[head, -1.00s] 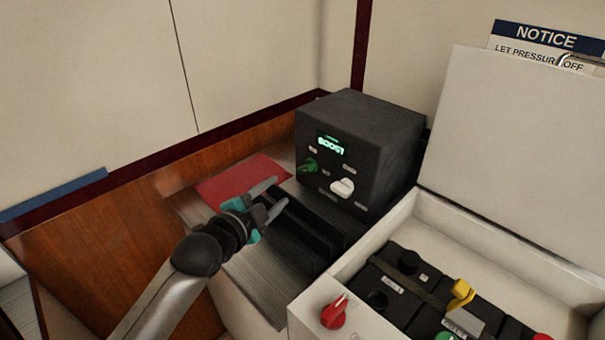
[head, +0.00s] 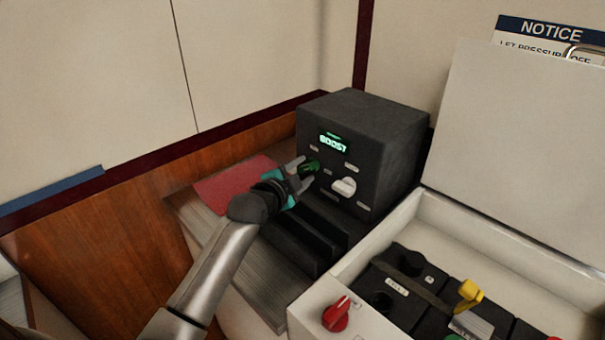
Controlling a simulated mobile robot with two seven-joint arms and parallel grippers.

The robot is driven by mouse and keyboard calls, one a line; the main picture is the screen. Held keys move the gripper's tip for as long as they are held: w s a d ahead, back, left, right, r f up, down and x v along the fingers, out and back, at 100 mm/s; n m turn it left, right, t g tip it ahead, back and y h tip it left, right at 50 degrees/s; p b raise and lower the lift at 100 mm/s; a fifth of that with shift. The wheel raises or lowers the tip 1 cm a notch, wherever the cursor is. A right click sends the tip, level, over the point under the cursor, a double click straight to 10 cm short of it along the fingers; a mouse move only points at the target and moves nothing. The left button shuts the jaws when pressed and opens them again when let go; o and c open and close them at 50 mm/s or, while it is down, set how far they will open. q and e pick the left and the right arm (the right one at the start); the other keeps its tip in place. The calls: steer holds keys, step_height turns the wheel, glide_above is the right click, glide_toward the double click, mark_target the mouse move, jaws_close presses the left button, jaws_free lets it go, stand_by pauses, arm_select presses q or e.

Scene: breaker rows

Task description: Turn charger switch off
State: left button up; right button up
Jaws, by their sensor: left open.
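The charger (head: 385,135) is a black box at the back of the bench, with a lit green display (head: 333,144) reading BOOST. My right gripper is not in view.
A white battery box (head: 440,208) with a raised lid (head: 515,150) stands at the right, holding black batteries (head: 405,285) and a yellow handle (head: 470,293). A red knob (head: 336,316) is on its front. A red mat (head: 235,184) lies left of the charger.

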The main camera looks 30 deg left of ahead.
arm_select(q)
steer(key=shift+w, duration=0.1)
steer(key=shift+c, duration=0.2)
jaws_close()
stand_by(0.5)
